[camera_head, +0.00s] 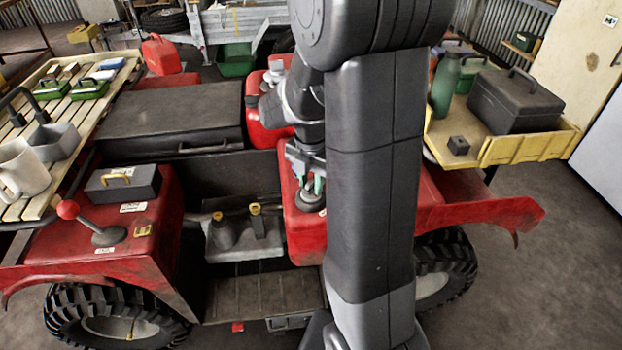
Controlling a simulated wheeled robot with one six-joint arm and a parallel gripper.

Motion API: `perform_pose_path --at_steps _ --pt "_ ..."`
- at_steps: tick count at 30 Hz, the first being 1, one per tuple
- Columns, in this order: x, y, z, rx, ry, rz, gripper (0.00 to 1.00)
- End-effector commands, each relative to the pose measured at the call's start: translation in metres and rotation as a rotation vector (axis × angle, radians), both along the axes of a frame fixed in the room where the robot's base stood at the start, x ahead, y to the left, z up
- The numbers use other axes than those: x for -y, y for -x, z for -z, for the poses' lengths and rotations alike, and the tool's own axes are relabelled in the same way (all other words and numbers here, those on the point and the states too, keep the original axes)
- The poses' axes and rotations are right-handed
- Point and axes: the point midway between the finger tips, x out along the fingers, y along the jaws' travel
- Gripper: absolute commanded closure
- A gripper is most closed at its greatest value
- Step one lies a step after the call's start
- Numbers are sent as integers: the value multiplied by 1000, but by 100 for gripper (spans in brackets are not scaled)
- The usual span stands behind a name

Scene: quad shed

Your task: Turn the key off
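My gripper (310,184) points down over the red panel (303,236) of the quad, with green pads on its fingers. Right below the fingertips is a round dark fitting (311,202) on the panel, which looks like the key switch. The key itself cannot be made out; the fingers cover the top of the fitting. The fingertips look slightly apart, but whether they hold anything between them cannot be seen. My own arm hides the area just right of the fitting.
A red-knobbed lever (69,210) and a dark box with a yellow handle (123,184) are on the left fender. A grey tray with yellow-topped parts (256,243) sits in the middle. A yellow rack (520,146) carries a black toolbox (515,101) at right.

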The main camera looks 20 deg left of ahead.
Motion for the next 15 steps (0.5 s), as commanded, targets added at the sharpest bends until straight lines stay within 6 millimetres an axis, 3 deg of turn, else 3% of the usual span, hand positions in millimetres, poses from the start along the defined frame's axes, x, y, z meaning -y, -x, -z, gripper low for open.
perform_pose_path --at_steps 3,7,15 --pt "0 0 0 0 0 0 73" --pt "0 0 0 0 0 0 99" --pt "0 0 -1 0 0 -60 100"
